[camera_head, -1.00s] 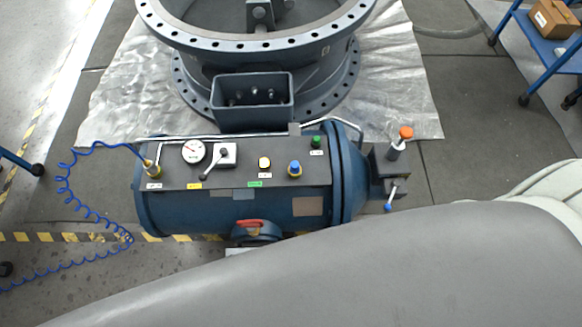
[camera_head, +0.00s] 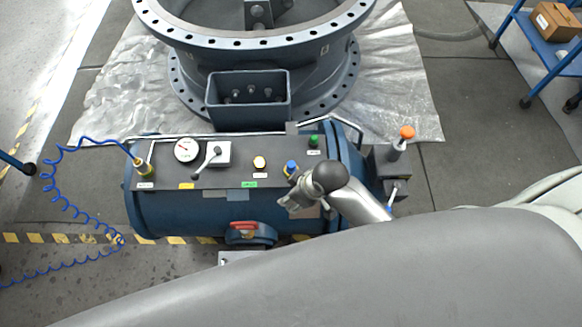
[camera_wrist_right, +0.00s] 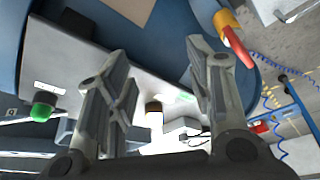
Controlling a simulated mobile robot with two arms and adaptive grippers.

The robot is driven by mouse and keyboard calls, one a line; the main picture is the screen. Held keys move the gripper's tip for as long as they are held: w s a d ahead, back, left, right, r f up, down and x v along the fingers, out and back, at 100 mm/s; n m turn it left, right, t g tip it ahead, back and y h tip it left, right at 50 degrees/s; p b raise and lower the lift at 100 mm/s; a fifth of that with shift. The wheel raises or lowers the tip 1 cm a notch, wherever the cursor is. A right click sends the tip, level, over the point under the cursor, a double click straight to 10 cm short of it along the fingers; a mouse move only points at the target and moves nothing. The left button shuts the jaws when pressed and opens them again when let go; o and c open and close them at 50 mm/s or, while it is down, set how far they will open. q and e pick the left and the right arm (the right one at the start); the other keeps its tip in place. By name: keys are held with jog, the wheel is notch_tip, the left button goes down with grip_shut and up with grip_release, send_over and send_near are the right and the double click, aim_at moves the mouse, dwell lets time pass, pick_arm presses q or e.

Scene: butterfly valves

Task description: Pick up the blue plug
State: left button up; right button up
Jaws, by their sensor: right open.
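The blue plug (camera_head: 291,167) stands upright on the dark top panel of the blue cylindrical tank, between a round light button and a green plug. My right gripper (camera_head: 293,196) is just below and right of it in the head view, close to it. I cannot tell whether they touch. In the right wrist view the gripper (camera_wrist_right: 165,85) is open, its two fingers spread with nothing held. My left gripper is not in view.
The green plug (camera_head: 313,141) is close by on the panel; it also shows in the wrist view (camera_wrist_right: 45,107). A lever box (camera_head: 217,154), a gauge (camera_head: 187,150) and a red handle (camera_head: 243,225) are left. An orange-capped post (camera_head: 406,132) is right. A large flanged valve (camera_head: 255,40) stands behind.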

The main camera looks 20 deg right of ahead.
jog(key=w+a+r+n+g, duration=0.1)
jog(key=w+a+r+n, duration=0.45)
jog(key=n, duration=0.25)
jog(key=n+g+h+b, duration=0.1)
jog(key=n+g+h, duration=0.1)
jog(key=n, duration=0.6)
send_near(291, 164)
jog(key=shift+w+d+f+h, duration=0.15)
jog(key=shift+w+d+h, duration=0.05)
jog(key=shift+h, duration=0.1)
notch_tip(291, 164, down, 4)
jog(key=shift+f+b, duration=0.25)
jog(key=shift+b, duration=0.1)
jog(key=f, duration=0.5)
jog(key=shift+s+a+f, duration=0.15)
jog(key=shift+a+f, duration=0.15)
jog(key=shift+a, duration=0.1)
jog(key=c, duration=0.9)
